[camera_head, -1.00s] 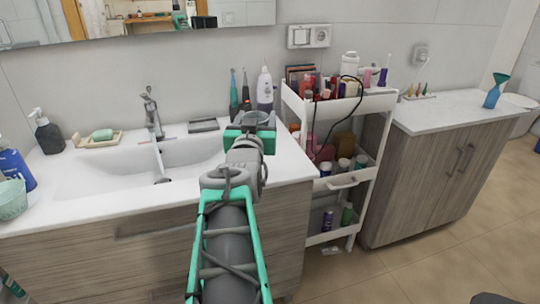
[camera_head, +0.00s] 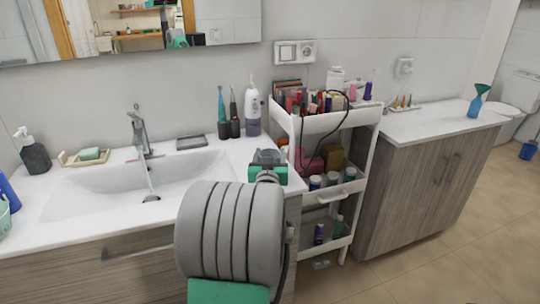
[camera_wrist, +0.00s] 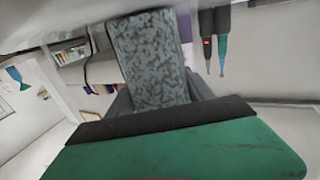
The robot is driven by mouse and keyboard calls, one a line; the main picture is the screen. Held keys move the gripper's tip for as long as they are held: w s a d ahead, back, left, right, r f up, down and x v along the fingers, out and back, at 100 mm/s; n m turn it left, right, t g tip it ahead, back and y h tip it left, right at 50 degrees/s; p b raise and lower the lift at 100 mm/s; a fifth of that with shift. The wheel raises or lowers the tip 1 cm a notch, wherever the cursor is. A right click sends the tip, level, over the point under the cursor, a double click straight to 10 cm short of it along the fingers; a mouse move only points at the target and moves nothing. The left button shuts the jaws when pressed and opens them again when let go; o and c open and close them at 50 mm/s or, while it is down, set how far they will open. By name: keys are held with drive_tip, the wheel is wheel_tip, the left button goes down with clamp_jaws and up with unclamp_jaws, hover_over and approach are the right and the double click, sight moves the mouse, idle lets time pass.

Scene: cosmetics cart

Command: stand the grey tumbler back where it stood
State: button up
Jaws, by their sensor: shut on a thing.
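The grey tumbler (camera_wrist: 150,60) has a speckled side and sits between the jaws of my gripper (camera_wrist: 160,105) in the wrist view. That view is upside down, with the white counter along its top; the tumbler's lower end is close to the counter, and I cannot tell if it touches. In the head view my green-padded gripper (camera_head: 268,172) is over the counter's right end, right of the basin. Only a little of the tumbler (camera_head: 268,155) shows there; my arm hides the rest.
Toothbrushes in dark holders (camera_head: 228,115) and a white-purple bottle (camera_head: 252,108) stand behind my gripper. A white cart (camera_head: 325,122) full of cosmetics stands close on the right. The sink basin (camera_head: 125,180) is left, with a small grey dish (camera_head: 190,142) behind it.

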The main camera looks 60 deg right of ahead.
drive_tip(key=shift+f+b, duration=0.15)
drive_tip(key=shift+b, duration=0.15)
drive_tip(key=o, duration=1.7)
drive_tip(key=shift+c, duration=0.2)
drive_tip(key=shift+r+p, duration=0.3)
drive_tip(key=shift+p, duration=0.05)
drive_tip(key=v, duration=1.2)
drive_tip(key=shift+b, duration=0.3)
drive_tip(key=shift+f, duration=0.1)
